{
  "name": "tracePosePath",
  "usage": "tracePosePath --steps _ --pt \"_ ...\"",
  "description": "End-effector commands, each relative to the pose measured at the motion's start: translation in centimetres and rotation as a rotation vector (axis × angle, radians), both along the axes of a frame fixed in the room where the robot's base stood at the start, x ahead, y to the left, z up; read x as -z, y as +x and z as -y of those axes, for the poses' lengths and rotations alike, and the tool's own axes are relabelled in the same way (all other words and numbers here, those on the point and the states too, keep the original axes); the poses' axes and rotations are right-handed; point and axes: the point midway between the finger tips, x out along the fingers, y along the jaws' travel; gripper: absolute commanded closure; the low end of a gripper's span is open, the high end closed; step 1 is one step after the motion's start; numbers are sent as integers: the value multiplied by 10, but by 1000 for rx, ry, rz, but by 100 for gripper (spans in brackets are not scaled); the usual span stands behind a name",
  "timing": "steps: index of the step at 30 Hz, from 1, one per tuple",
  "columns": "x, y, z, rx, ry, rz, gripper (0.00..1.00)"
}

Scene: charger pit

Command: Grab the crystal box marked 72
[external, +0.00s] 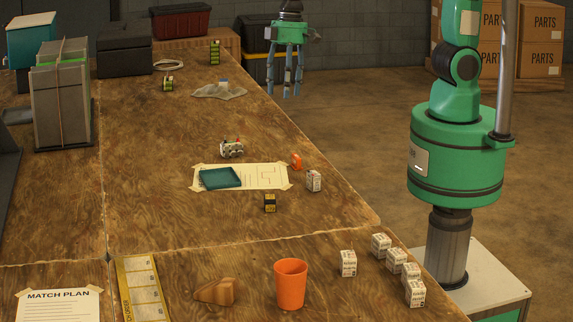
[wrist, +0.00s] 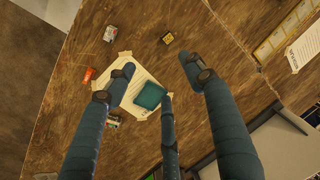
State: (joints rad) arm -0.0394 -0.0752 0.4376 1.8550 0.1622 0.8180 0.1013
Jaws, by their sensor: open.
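Small white printed boxes stand in a group at the front right of the table. One is at the group's left (external: 348,263), one at its back (external: 381,246), one at its front (external: 415,292). The print is too small to read, so I cannot tell which is marked 72. My gripper (external: 285,90) is open and empty, high in the air with fingers down. Its spread fingers (wrist: 158,63) show in the wrist view.
An orange item (external: 296,162), a black-and-yellow box (external: 270,203) and a small white device (external: 232,149) are nearby. Bare table lies between.

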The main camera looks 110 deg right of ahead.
Motion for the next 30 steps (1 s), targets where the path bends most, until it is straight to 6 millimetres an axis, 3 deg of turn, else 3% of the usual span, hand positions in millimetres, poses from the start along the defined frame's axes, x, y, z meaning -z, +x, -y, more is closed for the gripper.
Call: tracePosePath --steps 7,15,21,30 --pt "72 40 -13 35 22 -89 47" --pt "140 63 -23 70 37 -158 47" --pt "161 67 -26 80 41 -177 47" --pt "162 67 -26 81 41 -178 47"
